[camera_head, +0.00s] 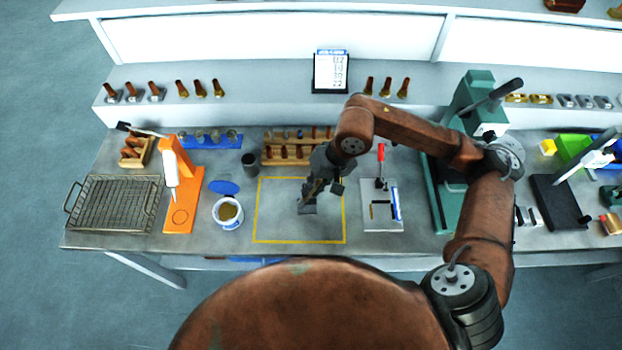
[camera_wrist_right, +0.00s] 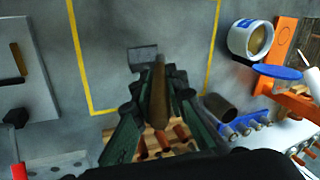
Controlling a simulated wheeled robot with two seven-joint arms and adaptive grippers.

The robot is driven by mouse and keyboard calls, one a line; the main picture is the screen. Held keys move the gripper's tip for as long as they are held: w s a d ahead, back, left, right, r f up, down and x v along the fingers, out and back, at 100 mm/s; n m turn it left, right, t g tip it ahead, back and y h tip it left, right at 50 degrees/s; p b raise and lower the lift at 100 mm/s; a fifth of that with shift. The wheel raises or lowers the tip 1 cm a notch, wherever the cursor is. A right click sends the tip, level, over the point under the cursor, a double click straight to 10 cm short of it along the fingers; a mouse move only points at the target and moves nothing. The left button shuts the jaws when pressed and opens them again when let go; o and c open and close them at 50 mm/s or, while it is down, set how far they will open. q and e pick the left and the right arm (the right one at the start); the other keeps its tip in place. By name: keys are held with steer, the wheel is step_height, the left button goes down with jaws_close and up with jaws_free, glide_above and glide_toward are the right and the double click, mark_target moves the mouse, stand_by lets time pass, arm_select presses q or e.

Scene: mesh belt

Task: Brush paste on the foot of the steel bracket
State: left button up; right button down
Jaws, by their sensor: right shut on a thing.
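My right gripper (camera_head: 318,186) is over the yellow-outlined square on the bench. It is shut on a brown stick, which looks like the brush (camera_wrist_right: 158,95); its far end points at a small grey metal piece. This grey piece, which looks like the steel bracket (camera_head: 307,208), lies inside the yellow outline and also shows in the wrist view (camera_wrist_right: 142,54). I cannot tell whether the stick touches it. The white tub of brown paste (camera_head: 228,212) stands open left of the square, and in the wrist view (camera_wrist_right: 250,40) it is at the upper right. My left gripper is not in view.
The blue lid (camera_head: 224,187) lies behind the tub. A wooden rack (camera_head: 270,152) stands behind the square. An orange stand (camera_head: 182,205) and a wire basket (camera_head: 115,204) are at left. A pale plate (camera_head: 383,222) and a green press (camera_head: 440,205) are at right.

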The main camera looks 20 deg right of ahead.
steer(key=shift+r+p, duration=0.5)
steer(key=shift+r, duration=1.7)
